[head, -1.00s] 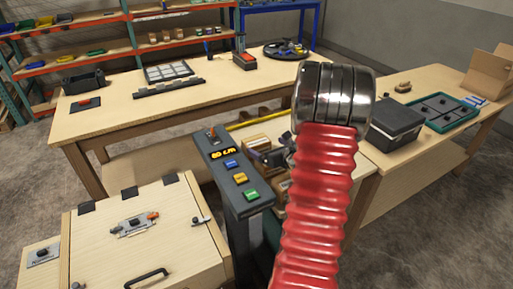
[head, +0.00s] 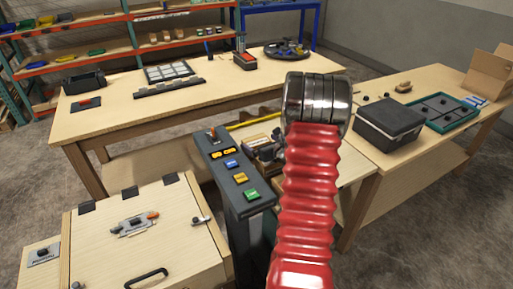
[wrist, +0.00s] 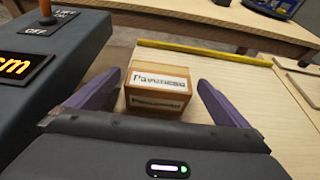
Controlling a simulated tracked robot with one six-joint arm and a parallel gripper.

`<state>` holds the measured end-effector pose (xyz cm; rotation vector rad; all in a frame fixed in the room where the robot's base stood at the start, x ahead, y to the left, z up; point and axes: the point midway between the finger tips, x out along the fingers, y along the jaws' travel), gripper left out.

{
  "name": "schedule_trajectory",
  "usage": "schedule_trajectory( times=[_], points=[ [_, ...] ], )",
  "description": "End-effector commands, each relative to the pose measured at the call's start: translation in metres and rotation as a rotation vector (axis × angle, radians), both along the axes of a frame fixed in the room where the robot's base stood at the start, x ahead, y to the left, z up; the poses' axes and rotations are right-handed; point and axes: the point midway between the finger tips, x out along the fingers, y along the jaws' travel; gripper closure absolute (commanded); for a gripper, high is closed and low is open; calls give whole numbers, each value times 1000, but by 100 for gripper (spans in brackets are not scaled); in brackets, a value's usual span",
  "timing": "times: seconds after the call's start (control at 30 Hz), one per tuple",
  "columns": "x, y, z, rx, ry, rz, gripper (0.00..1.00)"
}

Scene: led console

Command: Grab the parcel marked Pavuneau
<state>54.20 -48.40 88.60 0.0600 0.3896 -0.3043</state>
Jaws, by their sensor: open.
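A small brown cardboard parcel (wrist: 157,92) stands upright in the middle of the wrist view. It has white labels on its top and front; the blurred lettering looks like Pavuneau. My gripper (wrist: 159,77) is open, with one purple-grey finger on each side of the parcel. A gap shows on both sides, wider on the right, so neither finger seems to touch it. In the head view, a parcel (head: 258,141) shows just left of my red ribbed arm, which hides most of the gripper and the area behind it.
A dark console (head: 233,180) with a lever, lit display and coloured buttons stands close on the left. A yellow strip (wrist: 205,54) runs behind the parcel. A dark lidded box (head: 390,124) and a green tray (head: 451,110) sit on the right table.

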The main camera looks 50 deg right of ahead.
Motion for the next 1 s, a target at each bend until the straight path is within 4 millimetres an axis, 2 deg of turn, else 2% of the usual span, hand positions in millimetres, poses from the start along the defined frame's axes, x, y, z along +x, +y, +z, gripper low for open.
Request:
schedule_trajectory(
  times=[0.1, 0.2, 0.77, 1.0],
  points=[
    [14, -4, -6, 1, 1, 1, 0],
    [19, -6, -9, 1, 0, 0, 0],
    [20, -7, -9, 1, 0, 0, 0],
    [20, -7, -9, 1, 0, 0, 16]
  ],
)
